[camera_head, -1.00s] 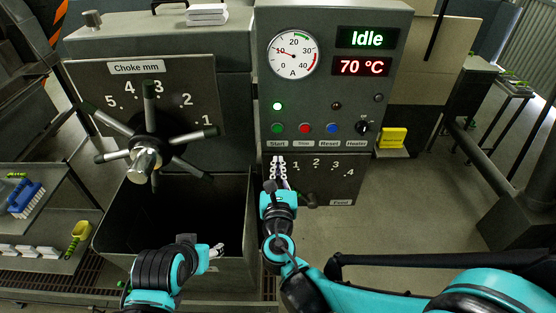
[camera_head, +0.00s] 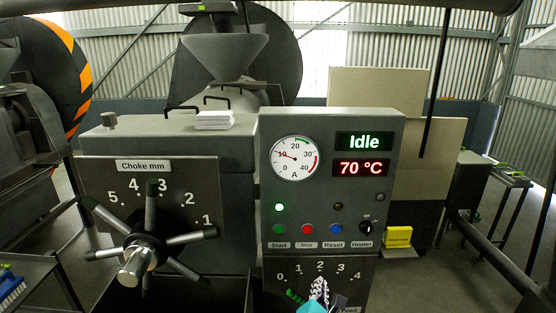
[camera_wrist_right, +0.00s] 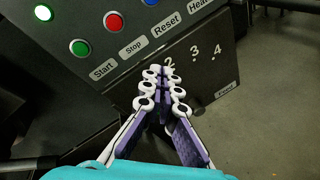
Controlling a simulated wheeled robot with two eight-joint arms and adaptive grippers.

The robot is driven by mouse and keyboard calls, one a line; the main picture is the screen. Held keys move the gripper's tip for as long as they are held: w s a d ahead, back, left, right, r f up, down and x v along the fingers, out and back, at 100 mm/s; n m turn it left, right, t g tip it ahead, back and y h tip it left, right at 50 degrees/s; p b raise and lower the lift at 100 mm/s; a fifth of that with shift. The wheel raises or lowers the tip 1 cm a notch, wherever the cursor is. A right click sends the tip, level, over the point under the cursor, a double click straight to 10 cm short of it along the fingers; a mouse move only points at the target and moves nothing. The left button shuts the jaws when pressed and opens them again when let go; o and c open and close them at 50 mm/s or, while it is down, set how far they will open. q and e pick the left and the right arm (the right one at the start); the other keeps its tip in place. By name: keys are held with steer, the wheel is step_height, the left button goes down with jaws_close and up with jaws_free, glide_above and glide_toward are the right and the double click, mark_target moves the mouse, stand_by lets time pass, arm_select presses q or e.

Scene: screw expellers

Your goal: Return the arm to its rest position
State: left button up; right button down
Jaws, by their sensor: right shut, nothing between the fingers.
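My right gripper (camera_head: 319,284) rises from the bottom edge of the head view, in front of the lower feed panel, just under its number 2. In the right wrist view the right gripper (camera_wrist_right: 164,80) has its white and purple fingers together, with nothing between them, pointing at the feed dial panel (camera_wrist_right: 215,75). A dark knob (camera_wrist_right: 198,111) shows just right of the fingers; whether they touch it cannot be told. My left gripper is not in view.
The control panel (camera_head: 330,210) reads Idle and 70 °C, with a green lamp lit. The choke handwheel (camera_head: 143,250) with long spokes stands at left. A yellow box (camera_head: 398,237) sits right of the panel. Open floor (camera_wrist_right: 270,110) lies to the right.

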steer(key=s+d+f+m+g+b, duration=0.35)
steer(key=s+d+f+m, duration=0.4)
steer(key=m, duration=0.35)
steer(key=s+f+m+g+y+b, duration=0.2)
steer(key=s+f+m+g+y, duration=0.1)
steer(key=s+f+m, duration=0.4)
steer(key=s+m+g, duration=0.1)
steer(key=s+m, duration=0.2)
steer(key=m, duration=0.4)
steer(key=shift+b, duration=0.4)
